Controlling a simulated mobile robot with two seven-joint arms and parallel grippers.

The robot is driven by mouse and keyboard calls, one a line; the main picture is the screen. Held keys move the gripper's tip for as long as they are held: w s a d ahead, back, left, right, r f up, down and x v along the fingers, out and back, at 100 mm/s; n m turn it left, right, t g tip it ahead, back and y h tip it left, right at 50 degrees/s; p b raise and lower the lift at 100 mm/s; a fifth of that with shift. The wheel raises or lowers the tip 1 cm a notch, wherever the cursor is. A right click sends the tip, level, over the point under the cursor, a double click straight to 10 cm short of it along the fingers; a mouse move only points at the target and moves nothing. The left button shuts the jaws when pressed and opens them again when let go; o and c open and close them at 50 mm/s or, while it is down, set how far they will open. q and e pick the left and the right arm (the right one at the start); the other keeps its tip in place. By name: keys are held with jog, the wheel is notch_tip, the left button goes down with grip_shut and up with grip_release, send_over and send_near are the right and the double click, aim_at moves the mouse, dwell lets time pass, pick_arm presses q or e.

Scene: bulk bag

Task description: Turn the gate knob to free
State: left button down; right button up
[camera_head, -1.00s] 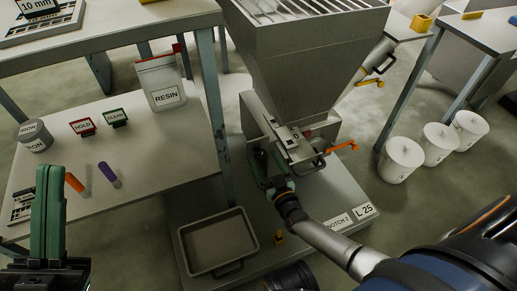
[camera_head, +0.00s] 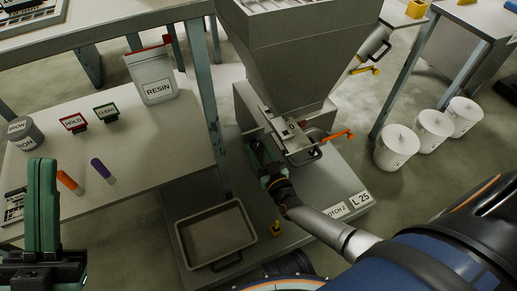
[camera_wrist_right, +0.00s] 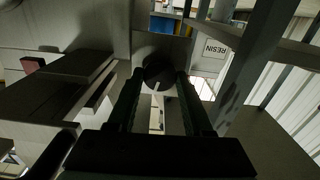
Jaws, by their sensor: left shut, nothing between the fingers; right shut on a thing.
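The hopper (camera_head: 285,60) stands right of the shelf bench, with its gate (camera_head: 290,135) at the lower end of the cone. My right gripper (camera_head: 262,160) is at the left side of the gate. In the right wrist view its two fingers (camera_wrist_right: 160,95) are shut on a round black knob (camera_wrist_right: 157,72) with a white pointer line. The head view hides the knob behind the gripper and gate. My left gripper (camera_head: 43,205) is shut and empty at the lower left, apart from everything.
An orange-handled lever (camera_head: 337,136) sticks out right of the gate. A grey tray (camera_head: 216,236) lies below on the platform. A RESIN bag (camera_head: 156,78) and HOLD (camera_head: 74,122) and CLEAN (camera_head: 106,112) signs stand on the left bench. White buckets (camera_head: 396,148) stand at right.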

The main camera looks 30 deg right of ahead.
grip_shut()
jog(key=shift+r+n+p, duration=0.15)
jog(key=shift+n+p, duration=0.25)
jog(key=shift+n, duration=0.4)
jog(key=o, duration=0.9)
grip_release()
jog(key=shift+c, duration=0.2)
jog(key=shift+s, duration=0.1)
